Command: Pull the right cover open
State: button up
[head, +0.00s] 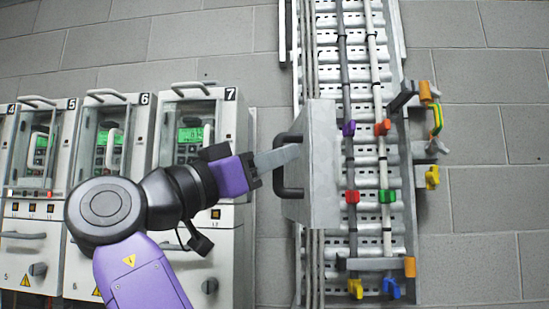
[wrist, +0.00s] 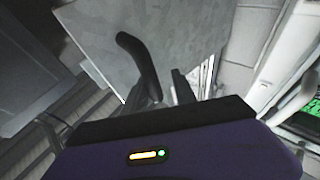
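A grey box-like cover (head: 322,165) stands out in front of the cable ladder in the head view, with a black bar handle (head: 289,190) on its left side. In the wrist view the grey cover face (wrist: 165,35) fills the upper middle, and its black handle (wrist: 138,60) runs down toward my fingers. My gripper (head: 285,157) is at the handle, with a finger crossing it in the head view. In the wrist view my gripper (wrist: 160,92) has its fingers apart, one on each side of the handle, with a gap on the right. The fingertips are partly hidden.
A row of numbered cabinets (head: 190,130) with handles and green displays stands at left. Coloured clips and brackets (head: 431,178) stick out at right. Bare block wall (head: 495,150) lies beyond.

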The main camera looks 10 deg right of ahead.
jog(key=shift+s+a+r, duration=0.35)
jog(key=shift+r, duration=0.1)
jog(key=f+b+v, duration=0.1)
jog(key=b+v, duration=0.1)
jog(key=v, duration=0.5)
jog(key=shift+w+f, duration=0.1)
